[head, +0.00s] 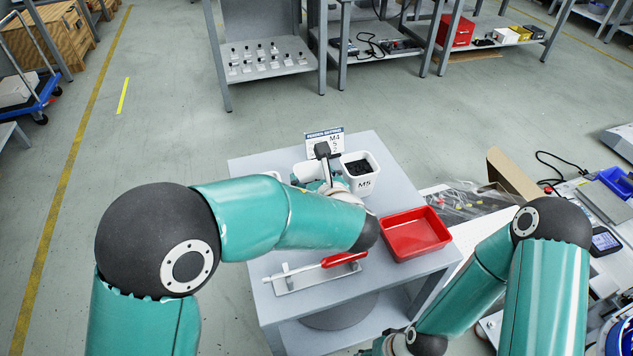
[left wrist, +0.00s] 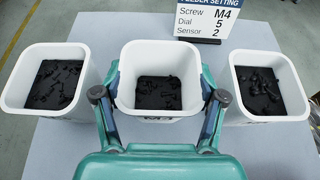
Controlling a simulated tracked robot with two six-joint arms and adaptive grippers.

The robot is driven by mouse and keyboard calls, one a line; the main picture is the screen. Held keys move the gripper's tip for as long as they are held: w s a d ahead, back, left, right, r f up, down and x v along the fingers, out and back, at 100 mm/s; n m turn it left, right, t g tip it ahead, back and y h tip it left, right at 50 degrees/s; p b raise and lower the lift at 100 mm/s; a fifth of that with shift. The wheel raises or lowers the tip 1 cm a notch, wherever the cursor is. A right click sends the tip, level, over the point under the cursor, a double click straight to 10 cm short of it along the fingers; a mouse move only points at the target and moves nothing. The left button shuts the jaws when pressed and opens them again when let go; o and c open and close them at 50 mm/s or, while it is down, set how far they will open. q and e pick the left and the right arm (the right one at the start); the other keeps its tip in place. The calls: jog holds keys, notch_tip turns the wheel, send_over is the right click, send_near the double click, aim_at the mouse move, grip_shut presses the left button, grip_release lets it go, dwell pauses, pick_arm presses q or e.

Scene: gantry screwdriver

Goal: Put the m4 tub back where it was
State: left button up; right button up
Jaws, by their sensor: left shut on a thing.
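My left gripper (left wrist: 160,96) is shut on the middle white tub (left wrist: 160,111), with a finger on either side of it. The tub's front label is mostly cut off by the gripper but seems to read M4, and dark screws lie inside. It looks upright, in line between two other white tubs; I cannot tell if it touches the table. In the head view my left arm hides most of the gripper (head: 325,183) and the held tub. The M5 tub (head: 365,184) stands to the right. My right gripper is out of view.
A feeder setting sign (head: 325,141) stands behind the tubs. The left tub (left wrist: 20,91) is close beside my finger. On the grey table (head: 405,190) are a red tray (head: 415,233) and a red-handled screwdriver on a stand (head: 345,259).

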pick_arm(q)
jog(key=shift+f, duration=0.15)
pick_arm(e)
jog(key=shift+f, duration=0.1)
pick_arm(q)
jog(key=o, duration=1.3)
